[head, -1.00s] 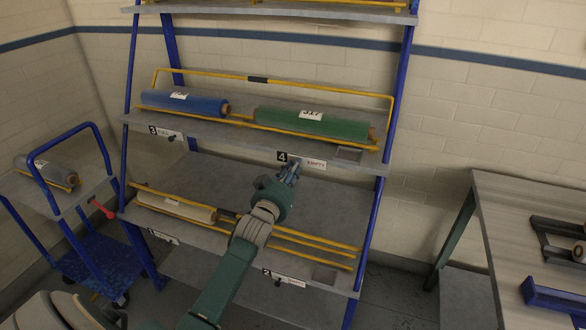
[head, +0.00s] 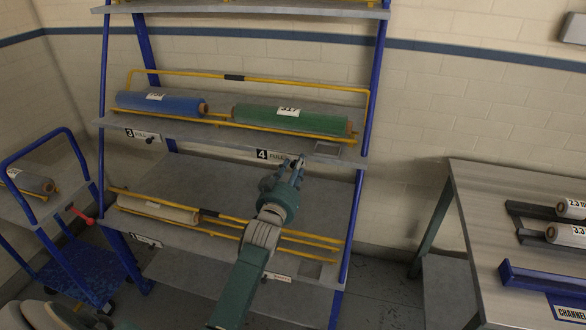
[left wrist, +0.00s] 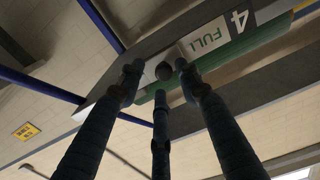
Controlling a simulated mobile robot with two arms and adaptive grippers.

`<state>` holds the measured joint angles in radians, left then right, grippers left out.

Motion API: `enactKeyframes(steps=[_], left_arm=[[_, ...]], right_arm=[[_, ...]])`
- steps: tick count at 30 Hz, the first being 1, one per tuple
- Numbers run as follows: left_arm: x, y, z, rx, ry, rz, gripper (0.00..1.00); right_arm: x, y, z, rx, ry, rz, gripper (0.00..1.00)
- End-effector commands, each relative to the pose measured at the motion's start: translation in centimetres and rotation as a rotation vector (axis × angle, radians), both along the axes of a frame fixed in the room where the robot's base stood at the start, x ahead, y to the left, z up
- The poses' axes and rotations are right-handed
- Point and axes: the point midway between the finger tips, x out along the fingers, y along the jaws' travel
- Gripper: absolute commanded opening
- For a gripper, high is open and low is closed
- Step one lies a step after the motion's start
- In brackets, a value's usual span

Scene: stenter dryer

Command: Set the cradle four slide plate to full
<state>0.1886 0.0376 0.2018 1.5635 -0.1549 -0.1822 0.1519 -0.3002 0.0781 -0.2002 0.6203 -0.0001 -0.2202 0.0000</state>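The cradle four slide plate (head: 279,156) sits on the front edge of the rack's middle shelf, right of the number 4 tag (head: 262,154). It reads FULL, and it shows upside down in the left wrist view (left wrist: 204,37). My left gripper (head: 291,165) is at the right end of that plate, below the shelf edge.
A green roll (head: 290,120) lies in the cradle above the plate, and a blue roll (head: 160,103) lies left of it. A beige roll (head: 158,210) is on the lower shelf. A trolley (head: 75,270) stands left, and a table (head: 480,215) stands right.

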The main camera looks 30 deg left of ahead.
Motion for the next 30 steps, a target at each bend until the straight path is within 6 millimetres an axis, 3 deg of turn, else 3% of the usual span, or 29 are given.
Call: enactKeyframes(steps=[8, 21, 30], left_arm=[[-1.0, -0.1, -0.3, 0.000, 0.005, 0.002, 0.35], [-9.3, -2.3, -0.2, -0.001, 0.004, 0.000, 0.35], [-11.7, -3.0, -0.1, 0.001, 0.001, -0.001, 0.35]], right_arm=[[0.1, -0.4, 0.0, -0.005, -0.001, 0.002, 0.00], [0.0, -0.2, 0.0, -0.002, 0.000, 0.001, 0.00], [0.0, -0.2, 0.0, -0.002, 0.000, 0.000, 0.00]])
